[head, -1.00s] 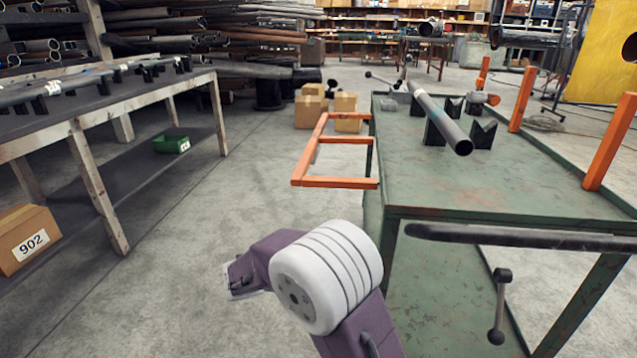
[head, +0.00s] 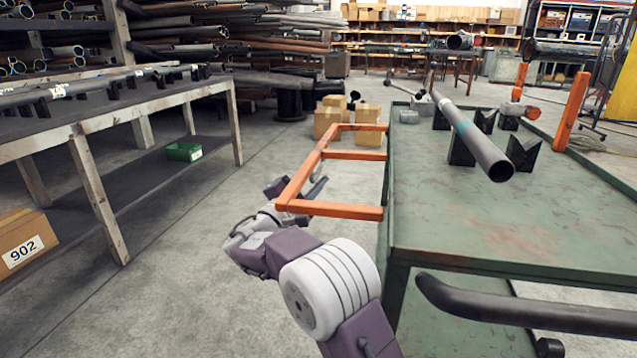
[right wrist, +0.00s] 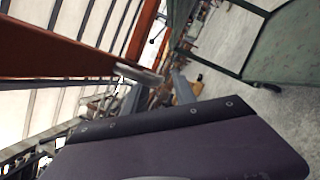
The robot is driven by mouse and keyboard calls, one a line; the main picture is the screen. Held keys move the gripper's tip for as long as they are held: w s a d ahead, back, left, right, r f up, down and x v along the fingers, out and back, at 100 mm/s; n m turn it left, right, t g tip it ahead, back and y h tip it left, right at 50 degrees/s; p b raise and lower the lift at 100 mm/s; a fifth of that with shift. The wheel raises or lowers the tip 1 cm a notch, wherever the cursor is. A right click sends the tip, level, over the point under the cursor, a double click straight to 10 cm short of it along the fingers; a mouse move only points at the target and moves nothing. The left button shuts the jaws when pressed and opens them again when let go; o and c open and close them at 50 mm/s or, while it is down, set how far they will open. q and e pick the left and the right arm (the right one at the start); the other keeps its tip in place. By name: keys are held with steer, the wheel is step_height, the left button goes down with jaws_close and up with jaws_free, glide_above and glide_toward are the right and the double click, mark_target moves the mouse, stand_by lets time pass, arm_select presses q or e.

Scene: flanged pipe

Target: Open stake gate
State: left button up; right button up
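The orange stake gate (head: 330,209) is a frame of several bars joined by a long outer bar. It sticks out from the left edge of the green table (head: 480,235). My right gripper (head: 318,180) is partly hidden behind the gate's outer bar. Its fingers show through the frame, spread apart with nothing seen between them. In the right wrist view, the fingers (right wrist: 160,82) are apart beside an orange bar (right wrist: 50,60); I cannot tell whether they touch it. My left gripper is out of view.
A grey pipe (head: 470,140) rests on black V-blocks on the table. Cardboard boxes (head: 368,120) stand on the floor behind the gate. A long workbench (head: 75,125) is at the left. The floor between it and the gate is clear.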

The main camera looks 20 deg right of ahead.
steer(key=shift+x, duration=0.9)
jaws_close()
stand_by(0.8)
